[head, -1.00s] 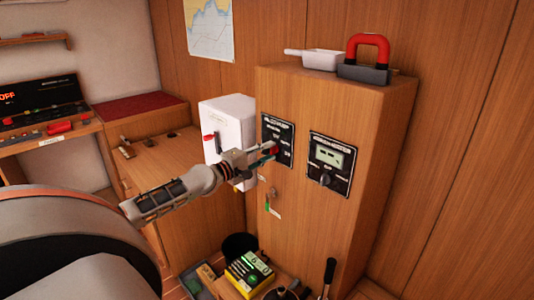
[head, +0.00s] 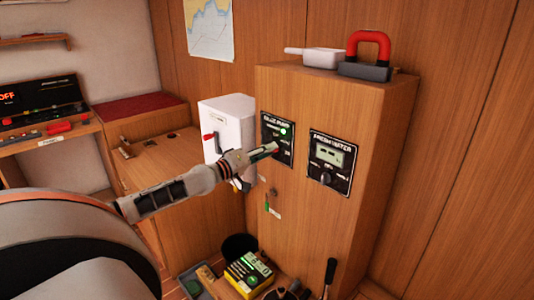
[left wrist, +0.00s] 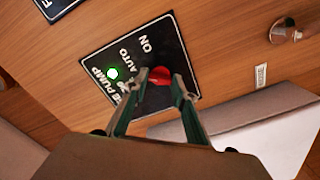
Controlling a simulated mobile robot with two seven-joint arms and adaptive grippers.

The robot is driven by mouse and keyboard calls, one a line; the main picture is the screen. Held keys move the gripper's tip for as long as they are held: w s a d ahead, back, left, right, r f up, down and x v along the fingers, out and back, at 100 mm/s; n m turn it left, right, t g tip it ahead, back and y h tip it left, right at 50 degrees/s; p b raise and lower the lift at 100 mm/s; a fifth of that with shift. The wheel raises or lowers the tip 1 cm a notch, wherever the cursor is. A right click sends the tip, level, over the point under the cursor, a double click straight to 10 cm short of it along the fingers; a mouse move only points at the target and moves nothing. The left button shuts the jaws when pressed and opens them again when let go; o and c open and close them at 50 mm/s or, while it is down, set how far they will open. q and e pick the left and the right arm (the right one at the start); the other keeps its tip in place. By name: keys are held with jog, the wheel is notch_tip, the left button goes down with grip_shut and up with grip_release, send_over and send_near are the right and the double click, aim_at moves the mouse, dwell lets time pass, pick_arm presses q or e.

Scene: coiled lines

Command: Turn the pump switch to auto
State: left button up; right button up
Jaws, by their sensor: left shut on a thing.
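The black bilge pump panel (head: 277,137) is on the front of the wooden cabinet. In the left wrist view the panel (left wrist: 185,55) shows the words ON and AUTO, and a small lamp (left wrist: 113,73) glows green. The red switch knob (left wrist: 160,75) sits between the fingertips of my left gripper (left wrist: 159,80), which is shut on it. In the head view my left gripper (head: 273,148) reaches the panel from the left and covers the knob. Which label the knob points to is hard to tell. My right gripper is out of view.
A fresh water panel (head: 331,164) with a display and dark knob is to the right. A white box (head: 228,125) with a red lever stands close on the left. A key (head: 267,203) hangs below. A red-handled object (head: 367,55) and white pan (head: 318,60) lie on top.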

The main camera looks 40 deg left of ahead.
pick_arm(q)
jog(key=shift+m, duration=0.7)
jog(key=o, duration=1.1)
jog(key=shift+s, duration=0.1)
